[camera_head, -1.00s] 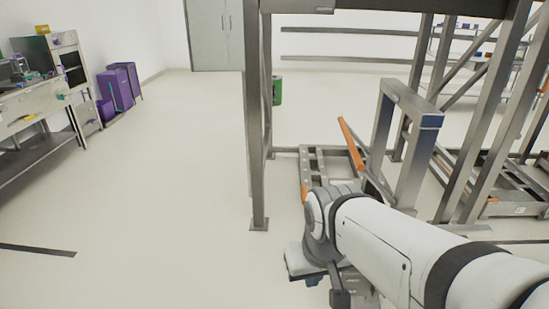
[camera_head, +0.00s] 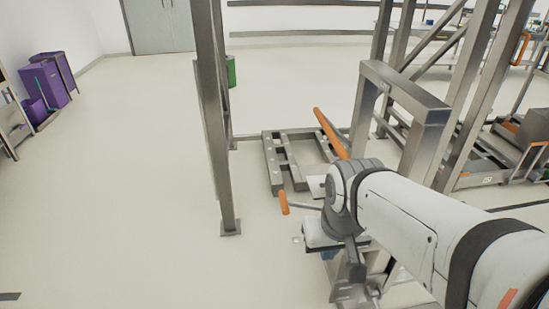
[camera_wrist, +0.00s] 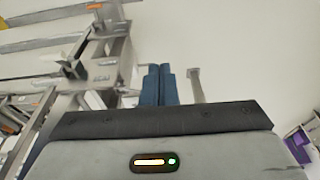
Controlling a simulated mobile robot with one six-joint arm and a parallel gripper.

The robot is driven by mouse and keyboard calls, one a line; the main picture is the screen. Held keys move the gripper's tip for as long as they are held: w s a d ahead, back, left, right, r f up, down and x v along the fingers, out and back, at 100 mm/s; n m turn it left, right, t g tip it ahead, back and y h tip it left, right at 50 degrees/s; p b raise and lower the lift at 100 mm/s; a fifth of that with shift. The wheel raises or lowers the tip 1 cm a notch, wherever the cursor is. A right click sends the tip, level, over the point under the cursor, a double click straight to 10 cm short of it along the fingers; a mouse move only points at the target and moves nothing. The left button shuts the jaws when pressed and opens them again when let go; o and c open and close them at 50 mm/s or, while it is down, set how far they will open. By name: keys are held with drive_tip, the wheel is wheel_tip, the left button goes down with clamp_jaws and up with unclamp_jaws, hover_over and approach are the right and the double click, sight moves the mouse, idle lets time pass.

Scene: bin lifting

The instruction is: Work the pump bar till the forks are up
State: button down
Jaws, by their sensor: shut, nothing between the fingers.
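A long orange bar (camera_head: 332,132), which looks like the pump bar, slants over a low grey steel lifter with fork-like beams (camera_head: 274,165) on the floor. A smaller orange-tipped lever (camera_head: 284,203) sticks out to the left, low down. The forks look near floor level, though my arm hides part of the lifter. My gripper shows in the wrist view as two blue fingers (camera_wrist: 158,86), shut together and empty. In the head view its blue part is mostly hidden behind my wrist. It is apart from the long orange bar.
A steel post (camera_head: 213,120) stands left of the lifter, with a green bin (camera_head: 231,71) behind it. A grey upright frame (camera_head: 408,105) stands right of the bar. Purple bins (camera_head: 48,82) are at far left. The floor at left is open.

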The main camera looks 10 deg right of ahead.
drive_tip(key=w+f+t+y+b, duration=0.1)
drive_tip(key=w+f+y+b, duration=0.1)
drive_tip(key=w+f+b, duration=0.4)
drive_tip(key=w+a+f+t+y+b, duration=0.1)
drive_tip(key=w+f+b, duration=0.3)
drive_tip(key=w, duration=0.5)
drive_tip(key=w+f+t+y+b, duration=0.1)
drive_tip(key=w+f+y+b, duration=0.1)
drive_tip(key=w+f+b, duration=0.35)
drive_tip(key=w+d+f+m+t+b, duration=0.1)
drive_tip(key=w+d+f+b, duration=0.1)
drive_tip(key=w+f+b, duration=0.2)
drive_tip(key=w+d+f+m+t+b, duration=0.1)
drive_tip(key=w+d+f+b, duration=0.2)
drive_tip(key=w, duration=0.6)
drive_tip(key=w+d+f+t+b, duration=0.1)
drive_tip(key=w+d+f+b, duration=0.1)
drive_tip(key=w+f+b, duration=0.2)
drive_tip(key=w+b, duration=0.1)
drive_tip(key=w, duration=0.2)
drive_tip(key=shift+w+d+f+m+t, duration=0.3)
drive_tip(key=shift+w+m+t, duration=0.05)
drive_tip(key=shift+m+t, duration=0.05)
drive_tip(key=b+x, duration=0.1)
drive_tip(key=x, duration=0.9)
drive_tip(key=shift+a, duration=0.15)
drive_tip(key=shift+s, duration=0.1)
